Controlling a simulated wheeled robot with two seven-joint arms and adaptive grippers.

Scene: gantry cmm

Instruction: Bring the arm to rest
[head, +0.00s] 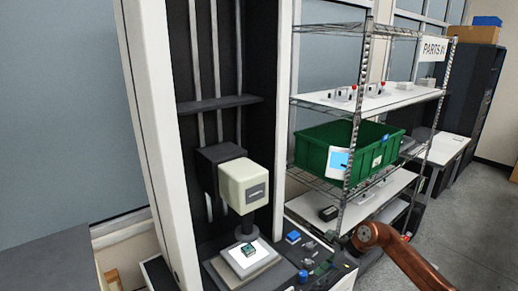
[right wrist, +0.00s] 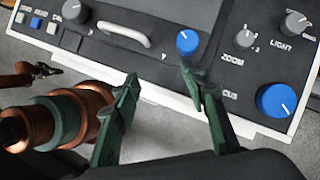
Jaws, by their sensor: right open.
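My right arm (head: 405,255), copper-coloured, comes in at the lower right of the head view, bent beside the front of the machine's control panel (head: 345,280). In the right wrist view my right gripper (right wrist: 160,76) has its two dark green fingers spread wide apart with nothing between them. The fingers are over the near edge of the panel (right wrist: 150,68), close to a blue knob (right wrist: 187,42). Whether they touch the panel I cannot tell.
The measuring machine's pale head (head: 244,186) hangs above a lit stage (head: 228,268) bearing a small green part (head: 249,249). A wire shelf (head: 352,130) holds a green bin (head: 320,150). A larger blue knob (right wrist: 276,100) stands at the panel's right. Open floor (head: 475,235) lies at right.

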